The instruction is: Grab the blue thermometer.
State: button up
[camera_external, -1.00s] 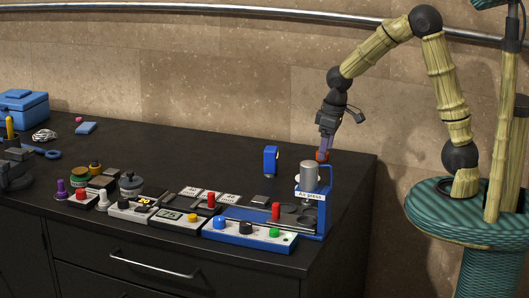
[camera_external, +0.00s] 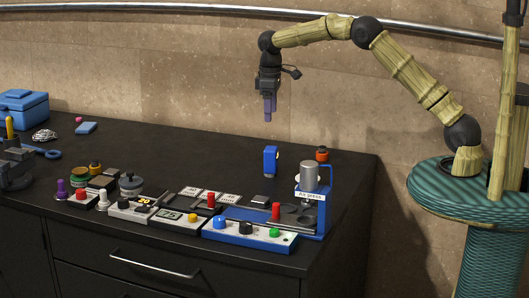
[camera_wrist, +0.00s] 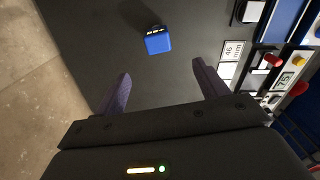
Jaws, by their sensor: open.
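The blue thermometer (camera_external: 270,160) is a small upright blue block on the black worktop, left of the press. In the wrist view the blue thermometer (camera_wrist: 158,44) shows ahead of the fingers, near the top middle, with small pale and dark marks on one edge. My gripper (camera_external: 267,115) points down above the worktop, higher in the picture than the thermometer and apart from it. In the wrist view my gripper (camera_wrist: 162,72) has its two purple fingers spread wide with nothing between them.
The blue air press (camera_external: 325,200) stands at the right, with a small orange-red-topped item (camera_external: 321,154) behind it. Control boxes, including a blue one (camera_external: 240,233), line the front edge. A blue toolbox (camera_external: 22,106) is far left. Worktop around the thermometer is mostly clear.

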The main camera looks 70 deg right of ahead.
jog(key=p, duration=0.3)
send_near(271, 160)
jog(key=f, duration=0.2)
jog(key=d+f, duration=0.1)
jog(key=f, duration=0.1)
jog(key=w+d+f, duration=0.1)
jog(key=f, duration=0.1)
jog(key=f, duration=0.1)
jog(key=f+p, duration=0.2)
jog(key=f, duration=0.1)
jog(key=shift+d, duration=0.25)
jog(key=shift+f, duration=0.6)
jog(key=shift+c, duration=0.2)
jog(key=c, duration=1.2)
jog(key=shift+c, duration=0.2)
